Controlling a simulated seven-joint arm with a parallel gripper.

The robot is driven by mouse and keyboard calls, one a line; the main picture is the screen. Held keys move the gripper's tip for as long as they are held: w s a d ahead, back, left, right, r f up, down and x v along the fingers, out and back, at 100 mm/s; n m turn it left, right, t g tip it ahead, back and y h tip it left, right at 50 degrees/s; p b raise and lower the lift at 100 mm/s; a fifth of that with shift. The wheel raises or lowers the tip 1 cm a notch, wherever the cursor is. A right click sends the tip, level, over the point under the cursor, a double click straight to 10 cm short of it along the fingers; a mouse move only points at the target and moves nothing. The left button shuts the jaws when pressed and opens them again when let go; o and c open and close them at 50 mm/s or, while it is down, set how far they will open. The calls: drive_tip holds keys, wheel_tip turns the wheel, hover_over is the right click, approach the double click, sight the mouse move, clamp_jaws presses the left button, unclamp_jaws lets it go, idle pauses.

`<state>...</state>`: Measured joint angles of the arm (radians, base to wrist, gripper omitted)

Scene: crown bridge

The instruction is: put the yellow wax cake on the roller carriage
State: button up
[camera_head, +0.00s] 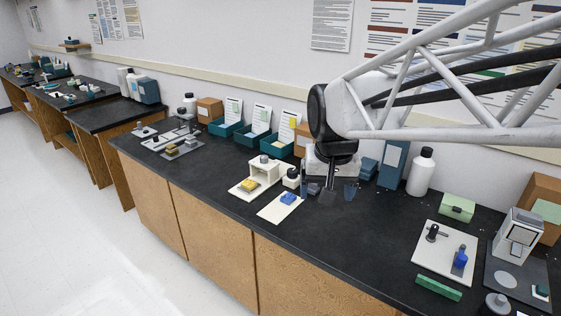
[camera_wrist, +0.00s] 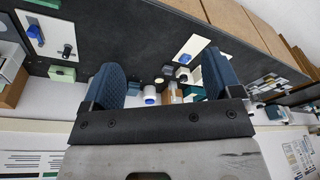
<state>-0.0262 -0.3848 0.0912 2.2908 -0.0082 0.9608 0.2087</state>
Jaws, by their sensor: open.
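A yellow block (camera_head: 249,185), which looks like the wax cake, lies on a white card beside a white box-shaped stand (camera_head: 264,169) in the head view. Farther left, a low grey fixture (camera_head: 181,151) carries a small yellowish piece (camera_head: 171,150); I cannot tell for certain which thing is the roller carriage. My gripper (camera_head: 339,194) is open and empty, pointing down over the bench to the right of the yellow block and apart from it. The wrist view shows its two blue fingers (camera_wrist: 161,65) wide apart, with nothing between them.
A blue piece (camera_head: 288,199) lies on a white card near my gripper. Teal bins (camera_head: 256,136) and a white bottle (camera_head: 421,172) stand along the wall. A white board (camera_head: 431,255) with tools lies to the right. The bench front between the cards and board is clear.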

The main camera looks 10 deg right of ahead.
drive_tip(key=s+f+n, duration=0.1)
drive_tip(key=s+f, duration=0.1)
drive_tip(key=s, duration=0.5)
drive_tip(key=s+d+f, duration=0.1)
drive_tip(key=s+f, duration=0.1)
drive_tip(key=s, duration=0.5)
drive_tip(key=shift+s+d+f+n+t, duration=0.2)
drive_tip(key=shift+s+f+n+t, duration=0.1)
drive_tip(key=shift+s+f+n, duration=0.1)
